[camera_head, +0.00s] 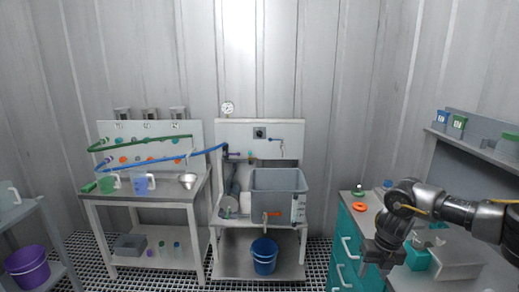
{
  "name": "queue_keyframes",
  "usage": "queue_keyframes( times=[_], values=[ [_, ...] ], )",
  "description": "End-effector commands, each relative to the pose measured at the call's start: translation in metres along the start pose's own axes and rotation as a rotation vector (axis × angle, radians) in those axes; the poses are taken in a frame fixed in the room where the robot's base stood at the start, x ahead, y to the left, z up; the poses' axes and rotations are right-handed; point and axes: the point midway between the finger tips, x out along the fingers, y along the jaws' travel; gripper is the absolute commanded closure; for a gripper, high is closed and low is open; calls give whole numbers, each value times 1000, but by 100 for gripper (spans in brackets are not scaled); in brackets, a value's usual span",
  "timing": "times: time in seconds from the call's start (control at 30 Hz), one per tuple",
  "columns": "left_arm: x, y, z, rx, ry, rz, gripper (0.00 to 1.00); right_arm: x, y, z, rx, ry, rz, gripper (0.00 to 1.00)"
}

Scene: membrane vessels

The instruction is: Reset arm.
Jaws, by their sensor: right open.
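My right arm comes in from the right edge of the head view, over the teal-drawered bench. My right gripper (375,266) hangs at its end, jaws pointing down, open, with nothing seen between the fingers. It is in front of the bench's left part, and I cannot tell its height above the bench. My left gripper and left arm are not in view.
The teal-drawered bench (343,246) carries an orange ring (359,207) and a teal box (417,256). A grey tank (278,191) stands on the middle stand, with a blue bucket (264,256) below. A left table (152,202) holds jugs. A purple bucket (27,268) is far left.

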Motion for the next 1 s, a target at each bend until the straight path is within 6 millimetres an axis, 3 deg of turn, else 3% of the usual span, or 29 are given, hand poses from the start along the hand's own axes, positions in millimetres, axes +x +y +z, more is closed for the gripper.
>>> queue_keyframes(
  times=[0.17, 0.3, 0.4, 0.5, 0.6, 0.67, 0.77, 0.87, 1.0],
  values=[
    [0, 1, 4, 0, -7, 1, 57, 67, 83, -32, -50, -25, 123, 52],
    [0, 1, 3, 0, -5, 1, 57, 113, 177, -78, -11, -63, 310, 52],
    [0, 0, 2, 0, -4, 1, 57, 128, 243, -118, 98, -84, 476, 52],
    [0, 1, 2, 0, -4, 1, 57, 125, 294, -151, 277, -91, 635, 52],
    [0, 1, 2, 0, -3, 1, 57, 112, 323, -174, 520, -85, 769, 52],
    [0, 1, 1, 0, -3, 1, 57, 104, 328, -184, 692, -74, 831, 52],
    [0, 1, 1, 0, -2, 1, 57, 94, 318, -194, 1017, -53, 894, 52],
    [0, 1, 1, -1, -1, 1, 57, 92, 284, -205, 1374, -29, 903, 52],
    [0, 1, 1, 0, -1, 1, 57, 102, 213, -234, 1871, -9, 822, 52]
  ],
)
